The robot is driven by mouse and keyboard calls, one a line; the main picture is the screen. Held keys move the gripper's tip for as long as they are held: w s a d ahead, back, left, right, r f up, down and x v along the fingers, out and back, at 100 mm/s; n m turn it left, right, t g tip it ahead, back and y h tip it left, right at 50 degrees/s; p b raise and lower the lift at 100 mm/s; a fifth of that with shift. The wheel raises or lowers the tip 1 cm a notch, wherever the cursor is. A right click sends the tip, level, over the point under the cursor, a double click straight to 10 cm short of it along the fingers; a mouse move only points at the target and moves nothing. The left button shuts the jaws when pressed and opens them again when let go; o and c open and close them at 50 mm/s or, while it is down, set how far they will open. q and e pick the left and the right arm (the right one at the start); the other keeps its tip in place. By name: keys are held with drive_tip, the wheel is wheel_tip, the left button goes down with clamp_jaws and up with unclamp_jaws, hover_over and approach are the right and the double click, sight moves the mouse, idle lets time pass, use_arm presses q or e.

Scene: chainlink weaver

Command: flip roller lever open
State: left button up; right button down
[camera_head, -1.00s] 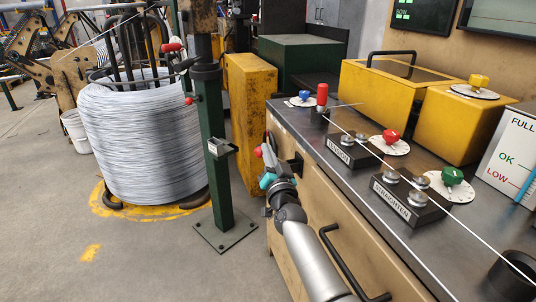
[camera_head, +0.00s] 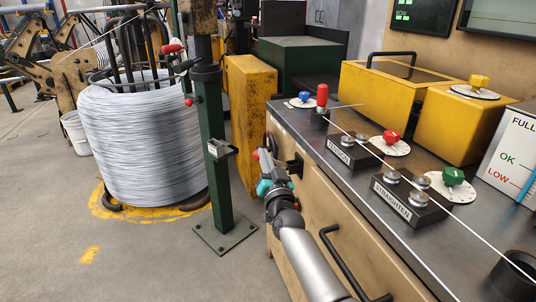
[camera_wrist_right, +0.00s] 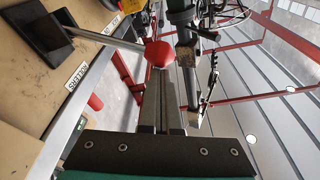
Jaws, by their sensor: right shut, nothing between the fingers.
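The roller lever is a metal rod with a red ball knob (camera_wrist_right: 158,54) in the right wrist view. Its rod runs left to a black plate (camera_wrist_right: 40,20) near a "ROLLERS" label (camera_wrist_right: 77,76) on the cabinet side. In the head view that black mount (camera_head: 295,165) shows, and the small red knob (camera_head: 256,154) stands out from the cabinet front. My right gripper (camera_head: 264,160) is shut and empty right by the knob. In the wrist view its fingertips (camera_wrist_right: 160,72) reach the knob's edge; contact is unclear. My left gripper is not in view.
The bench top (camera_head: 405,232) holds the tension rollers (camera_head: 352,150) and straighten rollers (camera_head: 408,195), with a wire running across. A black drawer handle (camera_head: 350,262) is near my arm. A green post (camera_head: 218,150) and wire coil (camera_head: 145,140) stand left.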

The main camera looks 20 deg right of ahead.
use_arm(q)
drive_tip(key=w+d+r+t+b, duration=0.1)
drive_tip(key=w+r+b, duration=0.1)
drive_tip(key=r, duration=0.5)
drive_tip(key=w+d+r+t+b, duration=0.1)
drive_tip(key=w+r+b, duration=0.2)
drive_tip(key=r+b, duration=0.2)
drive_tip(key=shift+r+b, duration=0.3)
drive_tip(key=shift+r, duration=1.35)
use_arm(e)
wheel_tip(320, 180, down, 14)
drive_tip(key=a+n+g+y, duration=0.1)
drive_tip(key=n+y, duration=0.3)
drive_tip(key=n, duration=1.2)
drive_tip(key=shift+r+y, duration=0.15)
drive_tip(key=shift+y, duration=0.15)
drive_tip(key=shift+a, duration=0.15)
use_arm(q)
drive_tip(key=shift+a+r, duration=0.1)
use_arm(e)
drive_tip(key=shift+r, duration=0.15)
